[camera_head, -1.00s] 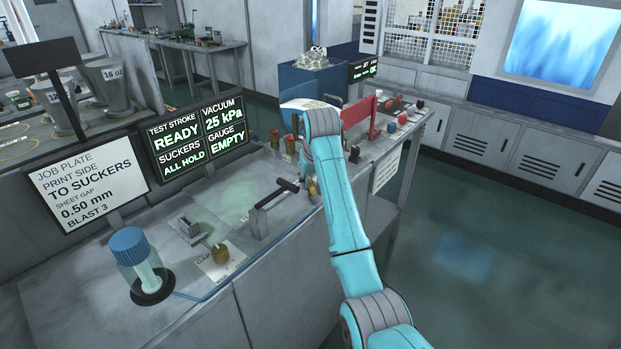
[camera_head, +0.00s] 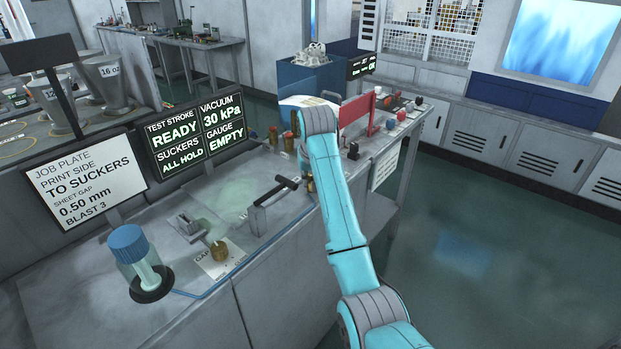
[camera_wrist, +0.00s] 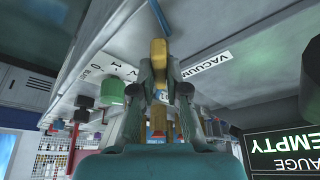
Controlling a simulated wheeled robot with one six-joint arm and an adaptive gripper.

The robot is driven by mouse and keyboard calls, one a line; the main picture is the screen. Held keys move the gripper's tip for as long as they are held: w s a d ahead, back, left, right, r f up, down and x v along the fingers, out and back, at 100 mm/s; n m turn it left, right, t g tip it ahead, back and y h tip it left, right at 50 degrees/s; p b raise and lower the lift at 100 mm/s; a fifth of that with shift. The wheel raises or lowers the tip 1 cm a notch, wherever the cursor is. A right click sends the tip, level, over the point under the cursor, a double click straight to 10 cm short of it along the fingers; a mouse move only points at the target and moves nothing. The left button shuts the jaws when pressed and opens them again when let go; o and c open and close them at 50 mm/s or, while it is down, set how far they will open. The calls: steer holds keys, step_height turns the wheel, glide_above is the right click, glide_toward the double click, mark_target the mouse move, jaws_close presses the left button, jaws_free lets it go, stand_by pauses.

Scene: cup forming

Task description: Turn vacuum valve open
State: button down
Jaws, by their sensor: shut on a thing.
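The vacuum valve's brass handle (camera_wrist: 158,52) shows in the wrist view beside a white VACUUM label (camera_wrist: 207,66). My gripper (camera_wrist: 160,82) is shut on this handle, with one finger on each side of it. In the head view my own arm hides most of the gripper and the valve. The status display (camera_head: 198,137) reads VACUUM 30 kPa, SUCKERS ALL HOLD, TEST STROKE READY and GAUGE EMPTY. How far the handle is turned I cannot tell.
A black-handled lever (camera_head: 273,190) stands on the bench left of my arm. Brass-coloured cylinders (camera_head: 288,141) and a red frame (camera_head: 357,112) are close to the arm. A blue-capped jar (camera_head: 130,243) is at the front left. The floor at right is clear.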

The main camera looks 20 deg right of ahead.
steer(key=m+h, duration=0.1)
steer(key=m, duration=0.2)
steer(key=m+g+h, duration=0.1)
steer(key=m, duration=0.2)
steer(key=shift+a, duration=0.15)
steer(key=shift+m, duration=0.4)
steer(key=c, duration=1.2)
jaws_free()
steer(key=shift+v, duration=3.7)
steer(key=shift+a, duration=0.15)
